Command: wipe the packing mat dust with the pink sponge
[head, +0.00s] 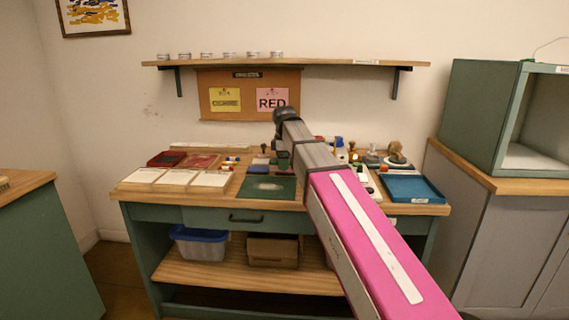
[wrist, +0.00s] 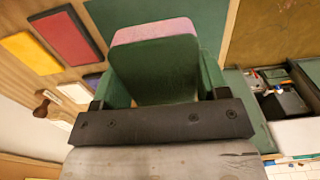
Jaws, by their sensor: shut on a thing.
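The packing mat (head: 283,195) is a dark green sheet near the front middle of the table, with a pale dust patch (head: 265,186) on it. In the wrist view the green mat (wrist: 205,18) fills the top middle; no dust shows there. My gripper (wrist: 153,68) has green fingers and is shut on the pink sponge (wrist: 153,31), whose pink edge shows beyond the fingertips. In the head view my gripper (head: 283,160) is above the table at the mat's back edge, and the sponge cannot be made out there. Whether the sponge touches anything is unclear.
Pale cards (head: 175,178) lie left of the mat, with red trays (head: 166,159) behind them. A blue tray (head: 412,188) stands at the right. Bottles and stamps crowd the back right. In the wrist view a yellow pad (wrist: 32,60) and red pad (wrist: 68,36) lie left.

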